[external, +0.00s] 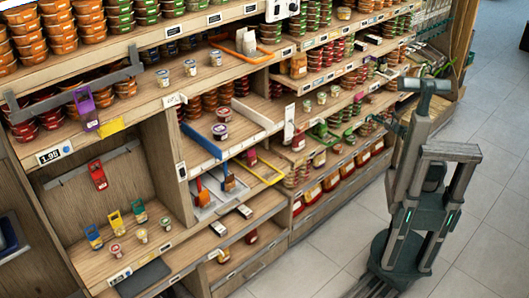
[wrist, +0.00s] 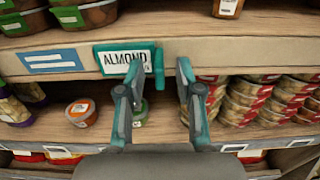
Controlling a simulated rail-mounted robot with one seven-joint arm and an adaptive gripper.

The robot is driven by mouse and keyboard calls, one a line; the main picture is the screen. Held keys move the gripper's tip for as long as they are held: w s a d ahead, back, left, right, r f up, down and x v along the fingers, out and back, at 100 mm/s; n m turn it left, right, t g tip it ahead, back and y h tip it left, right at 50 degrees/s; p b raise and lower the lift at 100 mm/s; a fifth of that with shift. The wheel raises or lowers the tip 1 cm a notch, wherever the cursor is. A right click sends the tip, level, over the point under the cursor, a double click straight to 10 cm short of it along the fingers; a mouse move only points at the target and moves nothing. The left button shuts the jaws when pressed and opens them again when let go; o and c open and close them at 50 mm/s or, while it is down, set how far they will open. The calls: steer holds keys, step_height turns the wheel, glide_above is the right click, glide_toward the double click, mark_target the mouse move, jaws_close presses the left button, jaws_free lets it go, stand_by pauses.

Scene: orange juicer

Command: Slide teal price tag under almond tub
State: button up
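A teal price tag (wrist: 125,60) with a white "ALMOND" label sits on the front edge of the upper shelf in the wrist view. A narrow teal tab (wrist: 158,69) stands at its right end. My gripper (wrist: 159,75) is open, with its two teal-and-grey fingers apart. The tab shows between the fingertips, nearer the left one; I cannot tell whether either finger touches it. On the upper shelf, brown tubs with green trim (wrist: 86,14) stand above and left of the tag, and a tub with a white label (wrist: 228,8) stands to the right. I cannot read which is almond.
A blue label (wrist: 52,63) lies left of the tag on the same edge. Below, an orange-lidded tub (wrist: 81,112) and red-rimmed stacked tubs (wrist: 245,103) stand on the lower shelf. In the external view, floor tiles (external: 335,240) before the shelving are clear.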

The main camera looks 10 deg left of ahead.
steer(key=shift+x, duration=0.8)
steer(key=shift+c, duration=0.3)
jaws_close()
